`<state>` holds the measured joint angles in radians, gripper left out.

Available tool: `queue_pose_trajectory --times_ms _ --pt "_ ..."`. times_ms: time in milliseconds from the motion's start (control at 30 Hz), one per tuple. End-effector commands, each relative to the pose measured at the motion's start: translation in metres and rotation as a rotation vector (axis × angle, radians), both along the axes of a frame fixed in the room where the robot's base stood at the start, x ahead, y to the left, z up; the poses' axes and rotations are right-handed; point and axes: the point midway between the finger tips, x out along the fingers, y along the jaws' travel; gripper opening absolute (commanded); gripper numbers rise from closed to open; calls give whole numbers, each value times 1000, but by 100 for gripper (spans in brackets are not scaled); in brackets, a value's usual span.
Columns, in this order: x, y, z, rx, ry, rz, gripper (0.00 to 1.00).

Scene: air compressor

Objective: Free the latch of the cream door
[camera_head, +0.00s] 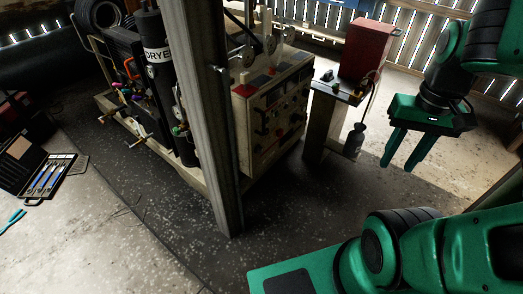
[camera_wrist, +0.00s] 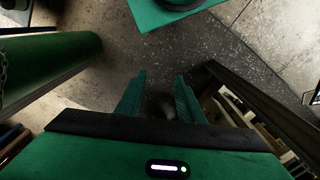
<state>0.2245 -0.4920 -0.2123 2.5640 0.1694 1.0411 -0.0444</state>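A cream cabinet (camera_head: 272,118) stands behind a wooden post in the head view. Its front carries dark knobs, red buttons and small fittings. I cannot tell which part of it is the door, and no latch is clear on it. A small metal piece (camera_head: 218,70) shows at the post's edge; I cannot tell what it is. My gripper (camera_head: 399,165) hangs at the right of the head view, well to the right of the cabinet, with its fingers pointing down. In the wrist view its two fingers (camera_wrist: 160,80) stand apart with nothing held between them.
The wooden post (camera_head: 205,110) partly covers the cabinet. A black dryer cylinder (camera_head: 160,80) is left of the post. An open tool case (camera_head: 45,172) lies far left. The front floor is mostly clear.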

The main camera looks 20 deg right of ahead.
Motion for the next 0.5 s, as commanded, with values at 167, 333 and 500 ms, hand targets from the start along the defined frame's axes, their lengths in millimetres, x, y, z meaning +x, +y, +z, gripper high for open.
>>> queue_pose_trajectory --times_ms 167,333,500 --pt "45 -13 -15 2 -17 163 34" --pt "105 -10 -41 21 -68 389 34" --pt "162 0 -74 59 -138 598 34"
